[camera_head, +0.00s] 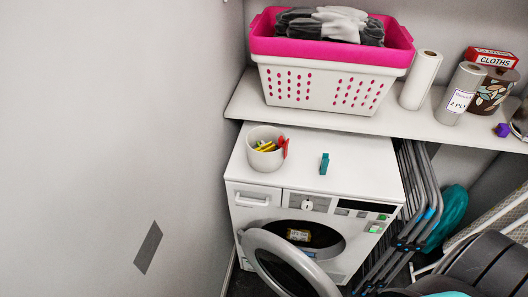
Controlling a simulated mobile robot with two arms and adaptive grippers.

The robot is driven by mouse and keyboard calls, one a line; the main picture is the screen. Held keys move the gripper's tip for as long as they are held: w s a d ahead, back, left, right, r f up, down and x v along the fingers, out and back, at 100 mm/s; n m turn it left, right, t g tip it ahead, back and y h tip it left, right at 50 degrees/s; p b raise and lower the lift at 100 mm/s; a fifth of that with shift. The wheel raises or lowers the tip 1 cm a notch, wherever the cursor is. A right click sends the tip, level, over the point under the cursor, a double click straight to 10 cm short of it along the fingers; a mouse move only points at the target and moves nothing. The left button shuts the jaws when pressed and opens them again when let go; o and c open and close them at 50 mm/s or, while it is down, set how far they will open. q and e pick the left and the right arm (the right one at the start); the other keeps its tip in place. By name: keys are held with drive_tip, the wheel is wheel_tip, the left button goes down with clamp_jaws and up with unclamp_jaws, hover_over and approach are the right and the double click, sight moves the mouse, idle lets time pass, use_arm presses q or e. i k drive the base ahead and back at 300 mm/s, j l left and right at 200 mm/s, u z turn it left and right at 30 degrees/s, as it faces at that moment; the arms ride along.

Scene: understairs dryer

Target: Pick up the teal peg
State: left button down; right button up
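Yellow and red pegs (267,146) show in and at the rim of the pot. Nothing covers the teal peg. Neither of my grippers is in view.
The dryer's round door (285,262) hangs open. A shelf (310,119) behind holds a pink-and-white basket (335,84) and paper rolls (421,80). Folded grey metal frames (412,205) stand to the right. The dryer top around the peg is clear.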

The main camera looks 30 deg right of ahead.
sight(325, 161)
drive_tip(key=z, duration=1.35)
